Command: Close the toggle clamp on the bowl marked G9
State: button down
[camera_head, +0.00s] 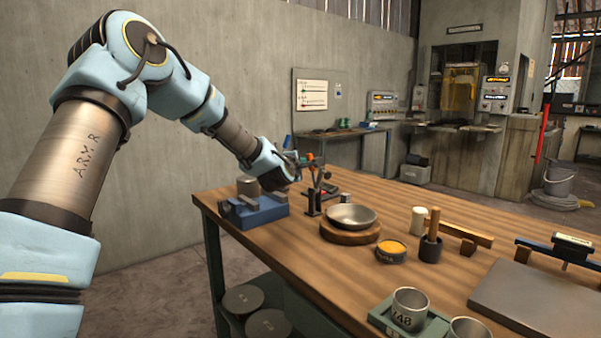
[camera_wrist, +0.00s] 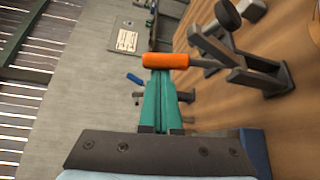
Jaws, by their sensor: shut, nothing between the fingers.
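A metal bowl (camera_head: 352,216) sits on a round wooden base (camera_head: 350,235) on the bench; I cannot read a G9 mark on it. The dark toggle clamp (camera_head: 318,192) stands just left of the bowl, with its orange-red handle (camera_head: 307,158) at the top. In the wrist view the clamp (camera_wrist: 245,65) is at the right and its orange handle (camera_wrist: 165,61) lies across the fingertips. My gripper (camera_head: 292,157) is at the handle, its teal fingers (camera_wrist: 160,78) shut together with nothing between them. Whether they touch the handle, I cannot tell.
An orange-filled tin (camera_head: 391,251), a dark pot with a wooden handle (camera_head: 431,247) and metal cups (camera_head: 410,308) stand to the right. Bare bench wood (camera_head: 300,255) lies in front.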

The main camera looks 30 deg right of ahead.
aim_at(325, 177)
jog(key=s+m+h+b, duration=0.2)
jog(key=m+b, duration=0.1)
jog(key=b, duration=0.5)
jog(key=s+d+f+m+t+h+b, duration=0.1)
jog(key=s+m+h+b, duration=0.1)
jog(key=b, duration=0.6)
jog(key=s+f+m+h+b, duration=0.1)
jog(key=s+m+h+b, duration=0.1)
jog(key=s+m+b, duration=0.2)
jog(key=shift+s+d+f+m+t+b, duration=0.1)
jog(key=shift+d+m+t+b, duration=0.1)
jog(key=shift+m+b, duration=0.6)
jog(key=shift+s+d+f+m+t+b, duration=0.1)
jog(key=shift+d+m+t+b, duration=0.15)
jog(key=shift+b, duration=1)
jog(key=shift+s+f+m+h+b, duration=0.15)
jog(key=shift+s+m+h+b, duration=0.25)
jog(key=shift+b, duration=0.6)
jog(key=shift+s+n, duration=0.1)
jog(key=shift+n, duration=0.15)
